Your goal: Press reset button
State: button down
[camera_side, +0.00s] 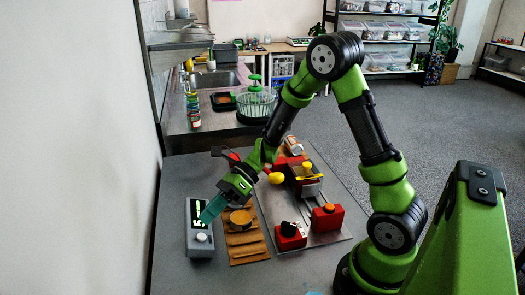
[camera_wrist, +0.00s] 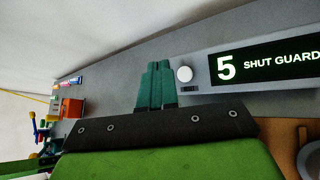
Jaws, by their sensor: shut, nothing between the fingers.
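A grey control box (camera_side: 199,246) stands on the table at the left, with a lit dark display and a pale round button (camera_side: 201,237) at its near end. In the wrist view the button (camera_wrist: 184,74) sits left of the display (camera_wrist: 265,62), which reads "5 SHUT GUARD". No label reading reset is legible. My gripper (camera_side: 207,216) has teal fingers, shut and empty, pointing down over the box and covering part of its display in the side view. In the wrist view the fingertips (camera_wrist: 157,64) appear just left of the button; whether they touch anything cannot be told.
A wooden slatted stand (camera_side: 248,255) with a round wooden piece is right of the box. Two red blocks, one with an orange top (camera_side: 327,218) and one with a dark top (camera_side: 290,238), stand farther right.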

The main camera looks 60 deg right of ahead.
jog(key=shift+w+a+f, duration=0.15)
jog(key=shift+f, duration=0.45)
jog(key=shift+w+a+f, duration=0.1)
jog(key=shift+a+f, duration=0.05)
jog(key=shift+f, duration=0.45)
jog(key=shift+f, duration=0.1)
dwell(1.1)
jog(key=shift+w+a+f, duration=0.1)
jog(key=shift+f, duration=0.2)
jog(key=shift+w+a+f, duration=0.1)
jog(key=shift+f, duration=0.3)
dwell(0.6)
dwell(0.4)
jog(key=shift+s+d+r, duration=0.2)
jog(key=shift+r, duration=0.6)
jog(key=shift+r, duration=0.1)
jog(key=r, duration=0.3)
jog(key=s+d+r, duration=0.1)
jog(key=shift+r, duration=0.3)
